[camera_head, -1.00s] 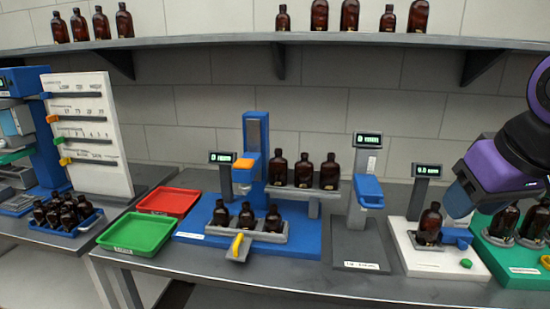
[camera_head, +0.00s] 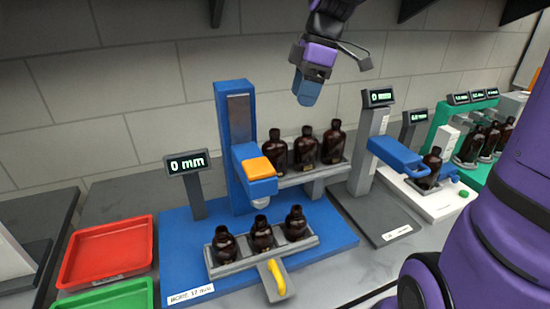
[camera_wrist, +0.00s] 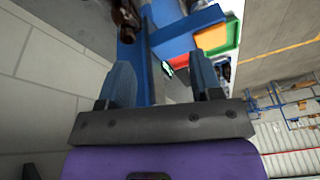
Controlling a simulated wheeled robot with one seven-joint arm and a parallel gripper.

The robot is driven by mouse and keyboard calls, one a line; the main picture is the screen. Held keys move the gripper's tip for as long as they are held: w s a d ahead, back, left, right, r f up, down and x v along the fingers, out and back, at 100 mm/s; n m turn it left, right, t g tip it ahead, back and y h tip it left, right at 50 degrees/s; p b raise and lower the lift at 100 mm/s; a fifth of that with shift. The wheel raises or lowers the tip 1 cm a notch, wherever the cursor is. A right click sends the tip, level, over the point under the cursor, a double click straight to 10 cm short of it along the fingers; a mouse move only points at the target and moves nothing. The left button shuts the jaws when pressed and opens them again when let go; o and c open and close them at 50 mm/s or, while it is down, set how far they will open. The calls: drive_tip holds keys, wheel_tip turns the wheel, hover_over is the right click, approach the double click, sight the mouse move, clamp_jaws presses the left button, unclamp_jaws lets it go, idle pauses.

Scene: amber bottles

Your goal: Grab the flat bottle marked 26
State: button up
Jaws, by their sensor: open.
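The bottles are dark amber with black caps, and I cannot read a 26 on any of them. Three stand in the front grey holder of the blue station: left (camera_head: 224,245), middle (camera_head: 261,234) and right (camera_head: 295,223). Three more stand on its raised rear shelf: left (camera_head: 276,153), middle (camera_head: 306,147) and right (camera_head: 333,143). My gripper (camera_head: 306,92) is open and empty in the air above the rear shelf, apart from the bottles. In the wrist view its two blue fingers (camera_wrist: 162,80) are spread, with a dark bottle (camera_wrist: 126,18) beyond them at the top.
The blue station (camera_head: 335,232) has a tall blue column (camera_head: 237,125) with an orange-topped head, left of the rear bottles. A grey post with a display (camera_head: 376,125) stands right of them. A red tray (camera_head: 106,252) and green tray (camera_head: 112,297) lie left. More bottles (camera_head: 468,146) stand right.

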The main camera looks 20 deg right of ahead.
sight(276, 130)
drive_tip(key=w+f+n+g+y, duration=0.1)
drive_tip(key=w+f+n+y, duration=0.15)
drive_tip(key=w+n, duration=0.35)
drive_tip(key=shift+w+d+f+x, duration=0.1)
drive_tip(key=shift+w+d+x, duration=0.1)
drive_tip(key=shift+x, duration=1.5)
drive_tip(key=shift+w+d+f+x, duration=0.15)
drive_tip(key=shift+w+x, duration=0.1)
drive_tip(key=shift+x, duration=1.5)
drive_tip(key=shift+w+d+f+x, duration=0.1)
drive_tip(key=shift+w+d+x, duration=0.1)
drive_tip(key=shift+x, duration=1.5)
clamp_jaws()
